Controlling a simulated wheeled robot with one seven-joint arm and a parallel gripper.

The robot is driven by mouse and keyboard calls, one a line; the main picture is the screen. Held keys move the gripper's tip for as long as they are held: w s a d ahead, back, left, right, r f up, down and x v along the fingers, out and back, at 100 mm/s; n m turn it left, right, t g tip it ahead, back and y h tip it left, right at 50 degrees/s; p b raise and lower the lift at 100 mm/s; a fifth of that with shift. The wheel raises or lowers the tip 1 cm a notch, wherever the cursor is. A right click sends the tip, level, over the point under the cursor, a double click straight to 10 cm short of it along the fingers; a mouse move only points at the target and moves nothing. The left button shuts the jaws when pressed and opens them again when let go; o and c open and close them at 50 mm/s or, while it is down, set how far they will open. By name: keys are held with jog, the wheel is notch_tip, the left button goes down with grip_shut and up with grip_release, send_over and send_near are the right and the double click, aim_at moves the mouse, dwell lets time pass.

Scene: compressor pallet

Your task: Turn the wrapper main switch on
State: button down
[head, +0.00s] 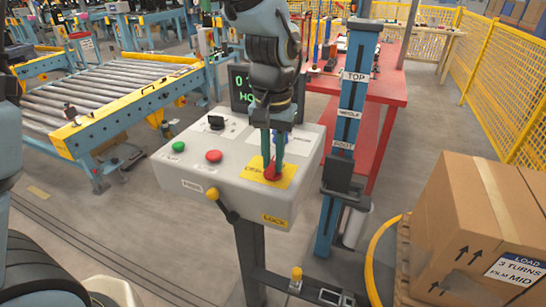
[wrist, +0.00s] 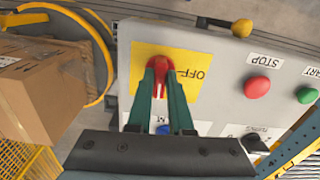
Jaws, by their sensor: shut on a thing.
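The main switch is a red knob (head: 271,171) on a yellow plate (head: 288,180), at the right part of the grey control box's sloped top. My gripper (head: 272,163) comes down on it from above. In the wrist view my gripper (wrist: 160,72) has its two green fingers shut on the red knob (wrist: 158,88), one on each side. The word OFF shows on the yellow plate (wrist: 205,85) to the right of the knob in the wrist view. The fingers hide part of the plate, and I cannot tell clearly which way the knob points.
The box also bears a red STOP button (head: 214,156), a green START button (head: 178,146), a black selector (head: 216,122) and a yellow-tipped lever (head: 222,204). A blue mast (head: 347,115) stands close on the right. A carton (head: 480,225) stands at the right.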

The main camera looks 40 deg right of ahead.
aim_at(273, 162)
jog(key=shift+m, duration=0.5)
jog(key=c, duration=0.8)
grip_release()
notch_tip(273, 162, up, 11)
jog(key=shift+f+b, duration=0.1)
jog(key=shift+b, duration=0.95)
